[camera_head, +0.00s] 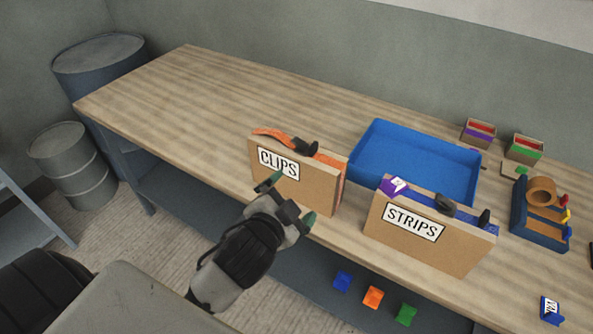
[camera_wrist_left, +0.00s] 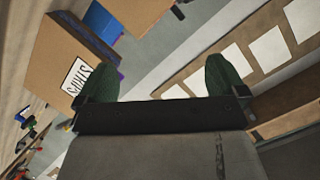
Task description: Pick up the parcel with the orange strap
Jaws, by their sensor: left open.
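The parcel with the orange strap (camera_head: 300,190) is a brown cardboard box labelled CLIPS. It stands upright near the front edge of the wooden table (camera_head: 190,90). The strap (camera_head: 328,162) runs along its top with a black buckle. My left gripper (camera_head: 289,202) is open in front of its labelled face, with green fingertips spread and nothing between them. I cannot tell whether the fingers touch the box. The fingertips also show in the left wrist view (camera_wrist_left: 160,76). My right gripper is not in view.
A similar parcel labelled STRIPS (camera_head: 430,245), with a blue strap, stands to the right. Behind is an empty blue tray (camera_head: 415,160). Small boxes (camera_head: 478,133) and a tape holder (camera_head: 540,215) are at the right. The table's left part is clear. Barrels (camera_head: 75,165) stand at left.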

